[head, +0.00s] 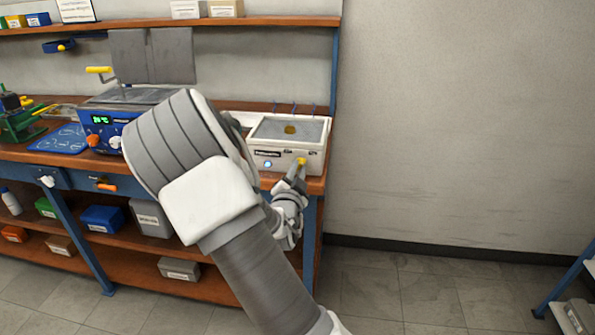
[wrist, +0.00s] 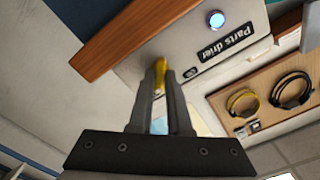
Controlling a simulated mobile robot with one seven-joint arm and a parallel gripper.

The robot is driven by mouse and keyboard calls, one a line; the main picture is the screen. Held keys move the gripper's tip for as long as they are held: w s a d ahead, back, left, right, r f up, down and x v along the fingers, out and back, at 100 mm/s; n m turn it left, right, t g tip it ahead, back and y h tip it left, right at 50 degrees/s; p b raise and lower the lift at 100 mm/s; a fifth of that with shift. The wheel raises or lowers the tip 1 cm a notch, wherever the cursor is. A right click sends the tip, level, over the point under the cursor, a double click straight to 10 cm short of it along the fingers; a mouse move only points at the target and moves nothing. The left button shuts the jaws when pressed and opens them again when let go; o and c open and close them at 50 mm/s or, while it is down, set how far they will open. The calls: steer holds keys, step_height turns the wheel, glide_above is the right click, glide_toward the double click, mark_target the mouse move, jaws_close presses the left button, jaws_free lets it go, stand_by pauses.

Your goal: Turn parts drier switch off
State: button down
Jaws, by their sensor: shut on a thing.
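The parts drier (head: 262,146) is a white box with a grey top at the right end of the bench. Its "Parts drier" label (wrist: 228,43) and a lit blue-white lamp (wrist: 217,20) show on its front in the wrist view; the lamp (head: 268,164) also glows in the head view. A yellow switch (wrist: 160,64) sits on the front, to the right of the lamp in the head view. My gripper (wrist: 159,74) is shut on this switch, its two fingers on either side. The fingers hide part of the switch, so its exact position is unclear.
Shelves with bins (head: 101,217) are below the benchtop.

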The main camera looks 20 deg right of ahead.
steer(key=shift+n, duration=0.4)
steer(key=shift+n+p, duration=0.5)
steer(key=shift+n, duration=7)
steer(key=shift+f, duration=0.1)
steer(key=c, duration=0.9)
jaws_free()
steer(key=shift+o, duration=0.2)
steer(key=shift+s, duration=0.1)
